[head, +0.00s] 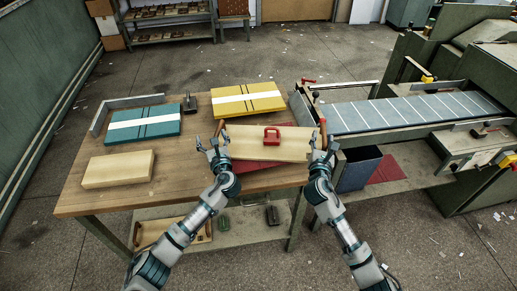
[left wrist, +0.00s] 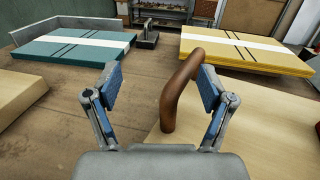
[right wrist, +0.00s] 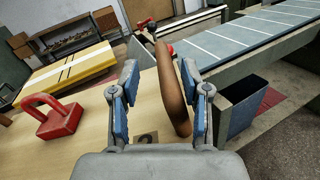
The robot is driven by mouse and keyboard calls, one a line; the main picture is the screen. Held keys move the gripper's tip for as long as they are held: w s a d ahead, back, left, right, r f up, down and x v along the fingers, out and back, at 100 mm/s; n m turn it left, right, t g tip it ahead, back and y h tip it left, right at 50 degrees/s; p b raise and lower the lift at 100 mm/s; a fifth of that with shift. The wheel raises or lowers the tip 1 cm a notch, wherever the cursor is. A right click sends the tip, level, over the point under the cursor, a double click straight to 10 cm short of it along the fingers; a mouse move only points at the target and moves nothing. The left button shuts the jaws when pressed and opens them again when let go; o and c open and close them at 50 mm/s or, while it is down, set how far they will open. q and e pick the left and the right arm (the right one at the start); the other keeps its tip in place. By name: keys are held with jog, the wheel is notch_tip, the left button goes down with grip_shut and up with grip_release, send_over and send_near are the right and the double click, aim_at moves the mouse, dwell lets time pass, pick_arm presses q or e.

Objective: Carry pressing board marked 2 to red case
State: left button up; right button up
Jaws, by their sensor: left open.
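A pale wooden pressing board (head: 255,148) lies at the table's front right, with a brown curved handle at each end.
A red weight with a handle (head: 272,137) stands on the board. A teal case (head: 125,131), a yellow case (head: 230,99) and another pale board (head: 118,170) lie on the table (head: 180,175). A feeder (head: 400,112) and blue bin (head: 357,170) stand at the right.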

pick_arm(q)
jog(key=shift+s, duration=0.1)
jog(key=shift+s+d+f, duration=0.15)
jog(key=shift+s, duration=0.1)
jog(key=v, duration=1.1)
jog(key=shift+s, duration=0.1)
pick_arm(e)
jog(key=o, duration=0.8)
